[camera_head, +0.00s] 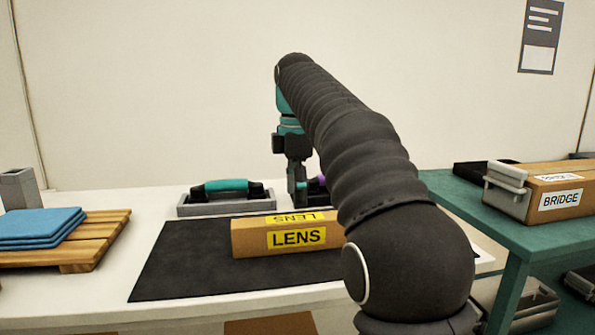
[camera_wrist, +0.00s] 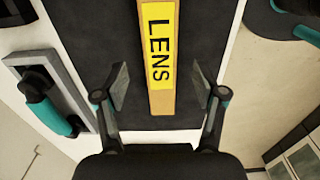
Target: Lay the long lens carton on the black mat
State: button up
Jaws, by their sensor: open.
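The long lens carton (camera_head: 287,236) is a brown box with yellow LENS labels. It lies flat on the black mat (camera_head: 185,262) on the white table, its right part hidden behind my arm in the head view. In the wrist view the carton (camera_wrist: 160,102) runs up and down over the mat (camera_wrist: 96,38), in line with the space between my fingers. My gripper (camera_wrist: 161,88) is open and empty, apart from the carton. In the head view my gripper (camera_head: 298,190) hangs fingers down, behind and above the carton.
A wooden pallet with blue cloths (camera_head: 45,227) is at left.

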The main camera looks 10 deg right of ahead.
aim_at(299, 220)
jog(key=shift+r, duration=1.65)
jog(key=shift+s+d+m, duration=0.1)
jog(key=shift+s+m, duration=0.3)
jog(key=shift+s, duration=0.05)
jog(key=s+d+f+m+t, duration=0.1)
jog(key=s+f+m+t, duration=0.1)
jog(key=s+f+m, duration=0.6)
jog(key=s+d+f+m+t, duration=0.2)
jog(key=s+f+m, duration=0.7)
jog(key=s+f, duration=0.7)
jog(key=s+t, duration=0.1)
jog(key=s, duration=0.1)
jog(key=shift+s+d+f+t, duration=0.25)
jog(key=shift+s+f+t, duration=0.05)
